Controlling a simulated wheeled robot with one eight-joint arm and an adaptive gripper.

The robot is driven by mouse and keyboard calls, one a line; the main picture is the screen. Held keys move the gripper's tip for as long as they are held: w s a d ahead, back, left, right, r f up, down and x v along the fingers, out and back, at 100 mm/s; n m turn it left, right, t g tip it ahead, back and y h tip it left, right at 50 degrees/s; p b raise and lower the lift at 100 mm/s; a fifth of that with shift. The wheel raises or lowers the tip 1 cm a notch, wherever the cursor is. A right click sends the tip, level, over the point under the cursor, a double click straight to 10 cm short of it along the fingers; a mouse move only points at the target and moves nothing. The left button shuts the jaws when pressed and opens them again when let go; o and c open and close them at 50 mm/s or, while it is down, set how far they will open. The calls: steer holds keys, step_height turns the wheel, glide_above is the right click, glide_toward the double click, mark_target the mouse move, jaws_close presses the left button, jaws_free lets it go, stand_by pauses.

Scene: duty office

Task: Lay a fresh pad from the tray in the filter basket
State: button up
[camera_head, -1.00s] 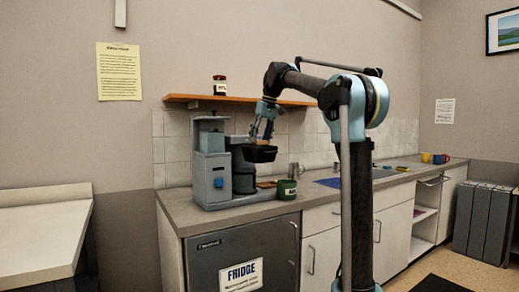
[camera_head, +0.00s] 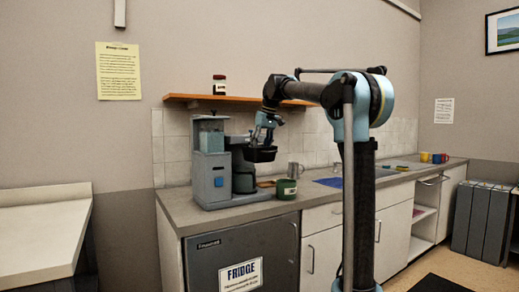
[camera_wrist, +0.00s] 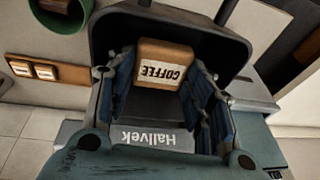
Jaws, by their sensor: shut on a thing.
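The black filter basket (camera_head: 261,155) juts out from the right side of the coffee machine (camera_head: 212,165). My gripper (camera_head: 263,143) points down at it from above. In the wrist view, its two blue fingers (camera_wrist: 163,85) are shut on a brown pad (camera_wrist: 164,51) with a white COFFEE label. The pad shows within the dark rim of the basket (camera_wrist: 235,45); whether it touches the basket floor I cannot tell. In the head view the pad is hidden. The wooden tray (camera_wrist: 15,66) with white-labelled pads lies at the left in the wrist view.
A shelf (camera_head: 240,101) with a jar (camera_head: 219,85) hangs above the machine.

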steer(key=shift+f, duration=0.15)
steer(key=o, duration=1)
steer(key=shift+c, duration=0.2)
steer(key=shift+r, duration=0.55)
steer(key=v, duration=1.2)
